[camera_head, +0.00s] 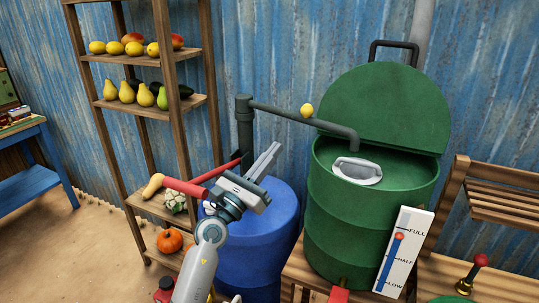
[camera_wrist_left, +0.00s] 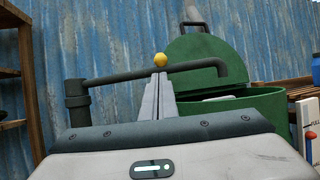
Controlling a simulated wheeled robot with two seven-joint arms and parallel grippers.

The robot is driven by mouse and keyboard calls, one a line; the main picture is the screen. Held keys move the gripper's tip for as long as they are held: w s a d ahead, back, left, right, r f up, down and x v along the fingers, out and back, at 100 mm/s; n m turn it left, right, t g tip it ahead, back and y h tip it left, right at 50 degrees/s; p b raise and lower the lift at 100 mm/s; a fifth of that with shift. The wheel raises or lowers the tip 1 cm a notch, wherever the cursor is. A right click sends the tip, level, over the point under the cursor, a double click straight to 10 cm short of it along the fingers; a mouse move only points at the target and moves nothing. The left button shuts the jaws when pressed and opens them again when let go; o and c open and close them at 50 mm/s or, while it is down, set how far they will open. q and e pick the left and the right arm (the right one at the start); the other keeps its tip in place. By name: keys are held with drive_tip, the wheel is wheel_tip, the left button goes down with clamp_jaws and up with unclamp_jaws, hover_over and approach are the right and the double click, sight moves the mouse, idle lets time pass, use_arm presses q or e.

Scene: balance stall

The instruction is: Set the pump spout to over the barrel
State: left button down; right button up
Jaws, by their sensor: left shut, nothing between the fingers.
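The dark grey pump post (camera_head: 245,130) stands against the back wall, and its spout (camera_head: 300,117) runs right from the post's top. The spout's bent-down end shows above the open mouth of the green barrel (camera_head: 330,220). A yellow ball (camera_head: 307,110) shows at the spout's middle. My left gripper (camera_head: 275,150) is shut and empty, below and left of the spout in the head view. In the left wrist view its fingers (camera_wrist_left: 158,95) overlap the spout (camera_wrist_left: 120,78); I cannot tell whether they touch it. My right gripper is not in view.
The green lid (camera_head: 385,105) stands open behind a pale basin (camera_head: 357,171) in the barrel's mouth. A blue barrel (camera_head: 280,215) is behind my left arm. A red handle (camera_head: 185,187) lies left of my gripper. A level gauge (camera_head: 403,250) and fruit shelves (camera_head: 155,110) flank the area.

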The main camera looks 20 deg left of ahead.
use_arm(q)
drive_tip(key=p, duration=0.3)
approach(306, 118)
drive_tip(key=w+r, duration=0.1)
drive_tip(key=w, duration=0.1)
drive_tip(key=w+r, duration=0.2)
drive_tip(key=shift+d+r, duration=0.35)
drive_tip(key=shift+d, duration=0.05)
drive_tip(key=shift+w+d+r, duration=0.15)
drive_tip(key=shift+w+r, duration=0.05)
drive_tip(key=shift+w, duration=0.3)
drive_tip(key=w, duration=0.1)
drive_tip(key=w+d, duration=0.1)
drive_tip(key=w, duration=0.1)
drive_tip(key=shift+w+d+b, duration=0.1)
drive_tip(key=shift+d+b, duration=0.15)
drive_tip(key=shift+b, duration=0.15)
drive_tip(key=shift+r, duration=0.1)
drive_tip(key=shift+r, duration=0.1)
